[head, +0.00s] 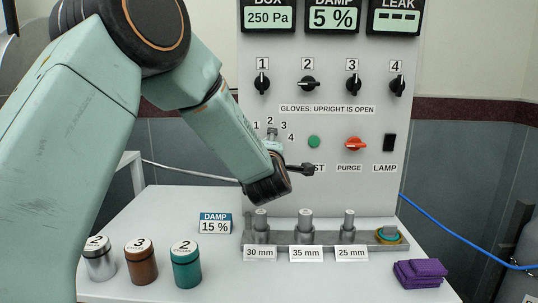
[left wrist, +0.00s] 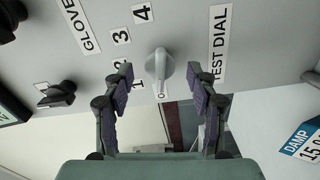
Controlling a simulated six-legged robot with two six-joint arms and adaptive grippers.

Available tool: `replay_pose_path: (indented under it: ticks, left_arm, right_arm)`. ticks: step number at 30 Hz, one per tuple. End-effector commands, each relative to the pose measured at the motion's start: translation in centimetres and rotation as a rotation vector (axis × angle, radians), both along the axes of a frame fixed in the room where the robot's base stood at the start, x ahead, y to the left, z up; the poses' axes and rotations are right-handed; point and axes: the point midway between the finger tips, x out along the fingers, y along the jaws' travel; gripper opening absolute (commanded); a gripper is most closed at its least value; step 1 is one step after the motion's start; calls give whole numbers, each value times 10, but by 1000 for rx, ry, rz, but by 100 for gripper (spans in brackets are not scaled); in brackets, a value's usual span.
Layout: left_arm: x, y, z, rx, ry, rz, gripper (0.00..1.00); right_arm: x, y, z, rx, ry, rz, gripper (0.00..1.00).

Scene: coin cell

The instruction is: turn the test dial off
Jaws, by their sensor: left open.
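The test dial (left wrist: 163,72) is a light grey knob on the grey panel (head: 330,195). In the left wrist view its long grip runs up and down the picture, with its lower end close to a partly covered O mark; which end is the pointer I cannot tell. The marks 1 to 4 curve around its left side, and the TEST DIAL label (left wrist: 218,44) is to its right. My left gripper (left wrist: 160,80) is open, its fingers on either side of the dial in that view; contact is not clear. In the head view my left arm covers much of this area.
Black knobs (head: 308,83), a green button (head: 314,142), a red purge knob (head: 355,144) and a lamp switch (head: 390,142) are on the panel. Below are a rack of posts (head: 306,237), several jars (head: 186,264), a damp sign (head: 215,222) and a purple cloth (head: 419,273).

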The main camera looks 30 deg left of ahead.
Motion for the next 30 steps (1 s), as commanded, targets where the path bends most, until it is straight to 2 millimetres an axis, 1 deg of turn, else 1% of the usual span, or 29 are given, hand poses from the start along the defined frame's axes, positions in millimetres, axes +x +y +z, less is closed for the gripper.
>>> replay_pose_path:
  ticks: [1,9,15,20,27,28,30]
  left_arm:
    - [-8,-6,0,1,1,-3,58]
    - [-50,-32,2,4,-1,-2,58]
    - [-72,-46,1,3,-1,0,58]
    - [-80,-50,1,2,-3,1,58]
    - [-81,-50,1,0,-2,2,58]
    - [-81,-50,1,0,-2,1,59]
    - [-81,-50,0,1,-1,1,65]
  right_arm:
    - [0,0,0,0,0,0,0]
    - [0,0,0,0,0,0,0]
    - [0,0,0,0,0,0,0]
    - [0,0,0,0,0,0,0]
    - [0,0,0,0,0,0,0]
    - [0,0,0,0,0,0,0]
    - [0,0,-1,0,0,0,0]
